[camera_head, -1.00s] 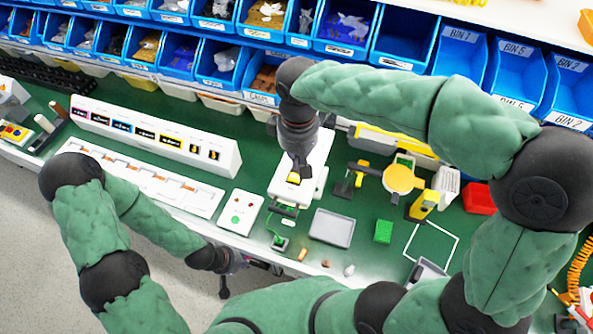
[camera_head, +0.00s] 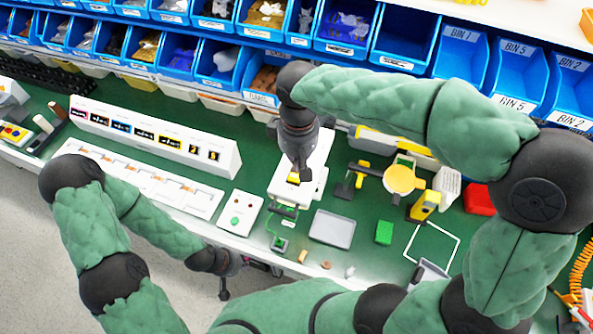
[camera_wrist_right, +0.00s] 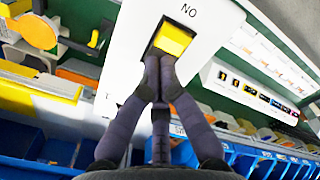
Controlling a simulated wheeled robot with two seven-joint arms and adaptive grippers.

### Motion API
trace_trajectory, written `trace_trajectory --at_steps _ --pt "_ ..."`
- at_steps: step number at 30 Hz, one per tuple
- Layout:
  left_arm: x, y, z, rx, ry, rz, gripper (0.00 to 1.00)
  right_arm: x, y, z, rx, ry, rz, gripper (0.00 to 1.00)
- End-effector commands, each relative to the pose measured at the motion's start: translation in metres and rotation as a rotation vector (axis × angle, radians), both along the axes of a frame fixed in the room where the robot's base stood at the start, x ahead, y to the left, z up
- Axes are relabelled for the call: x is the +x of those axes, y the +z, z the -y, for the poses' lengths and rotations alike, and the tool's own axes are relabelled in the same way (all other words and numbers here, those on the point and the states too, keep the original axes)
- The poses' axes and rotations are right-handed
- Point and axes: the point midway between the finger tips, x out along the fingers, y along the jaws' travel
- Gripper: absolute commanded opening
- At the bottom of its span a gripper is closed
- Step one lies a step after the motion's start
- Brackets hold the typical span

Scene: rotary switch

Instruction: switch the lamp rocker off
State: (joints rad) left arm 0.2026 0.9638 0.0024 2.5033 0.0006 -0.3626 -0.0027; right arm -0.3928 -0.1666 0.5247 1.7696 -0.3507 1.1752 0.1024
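The lamp rocker is a yellow switch (camera_wrist_right: 172,40) in a dark frame on a white housing (camera_wrist_right: 122,50). In the right wrist view, letters that read "NO" stand above it. In the head view the rocker (camera_head: 293,178) shows at the near end of the housing (camera_head: 318,158). My right gripper (camera_wrist_right: 160,66) has its fingertips together, at the rocker's lower edge in the wrist view; whether they press on it I cannot tell. From the head my right gripper (camera_head: 303,173) points down over the housing. My left gripper (camera_head: 224,285) hangs at the bench's front edge, its fingers unclear.
A white box with red and green buttons (camera_head: 240,212) stands left of the housing. A grey tray (camera_head: 332,228) and a green block (camera_head: 384,232) lie to its right. A long white labelled panel (camera_head: 155,135) is at the left. Blue bins (camera_head: 402,42) line the back.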

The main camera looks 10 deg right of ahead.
Motion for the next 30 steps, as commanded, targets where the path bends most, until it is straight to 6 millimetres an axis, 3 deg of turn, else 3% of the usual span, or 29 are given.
trace_trajectory --at_steps 11,30 --pt "0.000 0.000 0.000 0.000 0.000 0.000 0.00 -0.001 -0.002 0.000 -0.001 0.001 -0.004 0.00" --pt "0.000 0.035 0.000 0.000 0.000 0.000 0.00 0.000 0.043 0.000 0.000 0.000 0.000 0.00"
